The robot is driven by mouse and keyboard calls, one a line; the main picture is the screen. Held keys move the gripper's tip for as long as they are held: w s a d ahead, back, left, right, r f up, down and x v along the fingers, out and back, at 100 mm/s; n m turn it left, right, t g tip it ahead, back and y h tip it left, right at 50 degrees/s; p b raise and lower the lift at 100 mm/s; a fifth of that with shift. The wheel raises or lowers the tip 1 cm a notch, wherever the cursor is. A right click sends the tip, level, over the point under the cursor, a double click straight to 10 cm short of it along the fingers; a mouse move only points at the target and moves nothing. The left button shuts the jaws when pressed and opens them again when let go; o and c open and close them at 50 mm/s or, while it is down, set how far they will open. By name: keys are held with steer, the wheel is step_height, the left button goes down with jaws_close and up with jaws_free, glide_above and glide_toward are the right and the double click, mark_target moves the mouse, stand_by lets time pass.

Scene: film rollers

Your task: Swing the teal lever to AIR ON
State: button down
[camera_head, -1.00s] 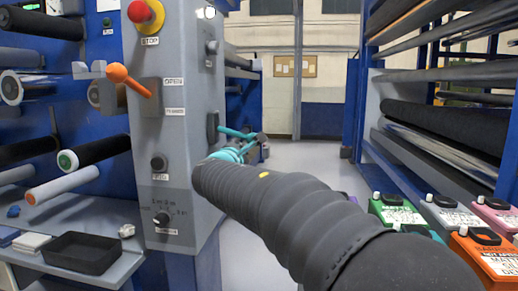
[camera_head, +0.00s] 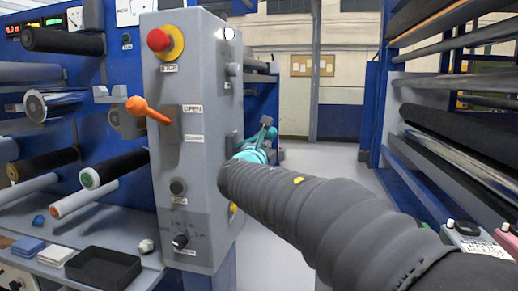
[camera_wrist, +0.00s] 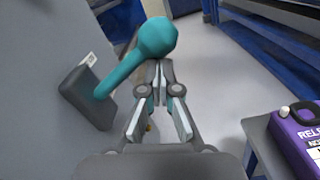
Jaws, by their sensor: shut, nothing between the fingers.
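The teal lever (camera_wrist: 128,66) fills the upper middle of the wrist view. Its arm rises to the right from a dark grey mount (camera_wrist: 86,98) on the grey cabinet side and ends in a faceted knob (camera_wrist: 156,38). My gripper (camera_wrist: 158,68) is shut and empty, its tips just below the knob in the picture; I cannot tell whether they touch it. In the head view my gripper (camera_head: 267,124) shows beyond my dark sleeved arm, beside the cabinet. The lever cannot be told apart from my teal wrist parts there. No AIR ON label is readable.
The grey control cabinet (camera_head: 205,215) carries a red stop button (camera_head: 159,40), an orange lever (camera_head: 147,111) and knobs. Blue racks with dark rollers (camera_head: 455,155) stand at right. A purple box (camera_wrist: 302,140) is at lower right in the wrist view. The aisle floor (camera_head: 325,160) is clear.

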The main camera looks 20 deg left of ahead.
steer(key=shift+r, duration=0.3)
steer(key=shift+f, duration=0.1)
steer(key=s+f+b, duration=0.4)
steer(key=s, duration=0.6)
steer(key=shift+s+f+b, duration=0.35)
steer(key=shift+s, duration=0.05)
steer(key=shift+d, duration=0.1)
